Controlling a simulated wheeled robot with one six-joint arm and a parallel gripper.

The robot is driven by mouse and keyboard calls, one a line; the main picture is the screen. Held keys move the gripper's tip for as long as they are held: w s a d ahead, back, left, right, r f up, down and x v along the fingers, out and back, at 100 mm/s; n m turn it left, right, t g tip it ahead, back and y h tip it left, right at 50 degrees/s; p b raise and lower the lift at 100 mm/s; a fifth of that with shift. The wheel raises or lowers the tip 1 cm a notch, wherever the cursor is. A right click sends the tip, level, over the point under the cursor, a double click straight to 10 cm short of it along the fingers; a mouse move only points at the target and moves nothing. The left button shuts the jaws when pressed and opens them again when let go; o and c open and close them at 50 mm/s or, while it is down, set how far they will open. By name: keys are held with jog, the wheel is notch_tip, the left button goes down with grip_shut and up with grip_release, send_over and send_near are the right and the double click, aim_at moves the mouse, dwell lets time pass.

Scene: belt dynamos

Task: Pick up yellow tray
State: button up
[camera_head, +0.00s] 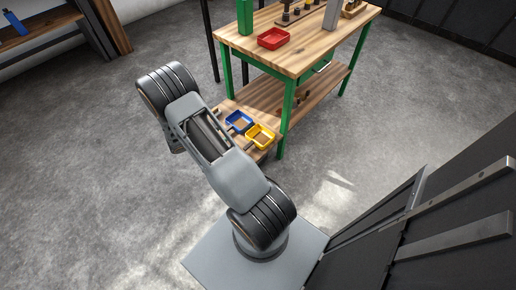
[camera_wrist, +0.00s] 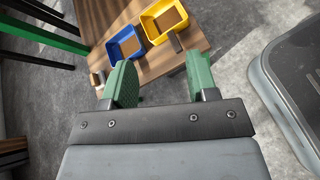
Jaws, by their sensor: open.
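The yellow tray (camera_head: 260,136) sits on the low wooden shelf of the workbench, near its front end, with a brown inside. In the wrist view the yellow tray (camera_wrist: 165,20) is at the top centre, beyond my fingertips and apart from them. My gripper (camera_wrist: 161,80) is open with its two green fingers spread and nothing between them. In the head view my arm covers part of the shelf and hides the gripper.
A blue tray (camera_head: 239,121) stands right beside the yellow one; it also shows in the wrist view (camera_wrist: 124,46). A red tray (camera_head: 273,38) is on the green-legged bench top (camera_head: 305,55). A green leg (camera_head: 287,117) rises near the yellow tray. Grey floor (camera_head: 75,190) is clear at left.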

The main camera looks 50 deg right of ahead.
aim_at(247, 146)
notch_tip(247, 146, down, 17)
jog(key=d+n+t+h+b, duration=0.2)
jog(key=d+n+b, duration=0.1)
jog(key=n+b, duration=0.2)
jog(key=x, duration=0.2)
jog(key=b+x, duration=0.1)
jog(key=x, duration=0.2)
jog(key=s+f+x, duration=0.1)
jog(key=x, duration=0.1)
jog(key=shift+f+b, duration=0.25)
jog(key=shift+b, duration=0.05)
jog(key=shift+b+x, duration=1.2)
jog(key=shift+x, duration=1.9)
jog(key=shift+r, duration=0.15)
jog(key=shift+c, duration=0.5)
grip_shut()
